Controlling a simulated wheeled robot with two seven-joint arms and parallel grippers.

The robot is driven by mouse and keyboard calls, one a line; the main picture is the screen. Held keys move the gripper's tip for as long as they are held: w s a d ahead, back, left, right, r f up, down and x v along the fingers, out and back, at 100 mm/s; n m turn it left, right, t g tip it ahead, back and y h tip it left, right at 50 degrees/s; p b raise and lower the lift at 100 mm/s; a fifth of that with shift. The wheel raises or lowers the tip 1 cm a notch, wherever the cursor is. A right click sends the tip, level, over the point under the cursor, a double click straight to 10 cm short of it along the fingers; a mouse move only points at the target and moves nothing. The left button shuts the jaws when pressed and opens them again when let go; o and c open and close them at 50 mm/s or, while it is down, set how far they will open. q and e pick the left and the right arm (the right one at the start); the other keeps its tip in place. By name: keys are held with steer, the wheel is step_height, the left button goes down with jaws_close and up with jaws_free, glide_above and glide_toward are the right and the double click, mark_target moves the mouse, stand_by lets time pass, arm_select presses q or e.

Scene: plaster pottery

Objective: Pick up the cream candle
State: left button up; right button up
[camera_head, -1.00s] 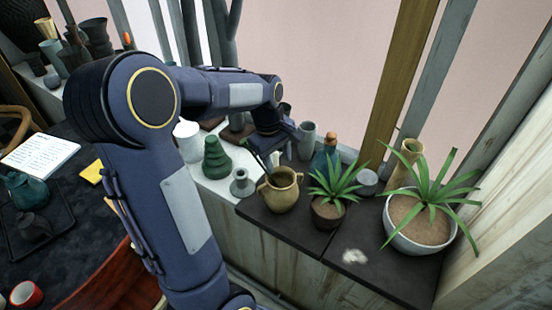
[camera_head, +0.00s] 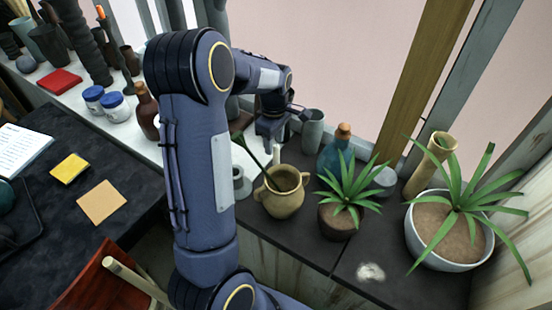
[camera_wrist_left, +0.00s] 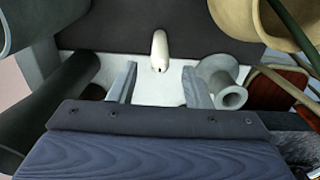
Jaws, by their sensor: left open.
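The cream candle (camera_wrist_left: 159,48) shows in the left wrist view as a small pale rounded cylinder with a dark spot at its near end. It lies just beyond the fingertips, roughly centred between them. My left gripper (camera_wrist_left: 159,82) is open with nothing between its fingers. In the head view my left gripper (camera_head: 274,138) is low over the window sill, behind the tan jug (camera_head: 281,204). My right gripper is not in view.
A grey spool-shaped holder (camera_wrist_left: 226,82) stands close by the right finger. A dark cylinder (camera_wrist_left: 55,100) is close on the left. On the sill are a grey cup (camera_head: 312,132), a teal bottle (camera_head: 333,155) and two potted plants, the smaller (camera_head: 347,195) beside the jug.

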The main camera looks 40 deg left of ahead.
mark_target(276, 156)
arm_select(q)
steer(key=shift+s+d+f, duration=0.1)
steer(key=shift+f, duration=0.45)
steer(key=f, duration=0.5)
steer(key=shift+w+d+f+p, duration=0.2)
steer(key=shift+d+f+p, duration=0.05)
steer(key=shift+f+p, duration=0.1)
steer(key=shift+r, duration=0.1)
jaws_close()
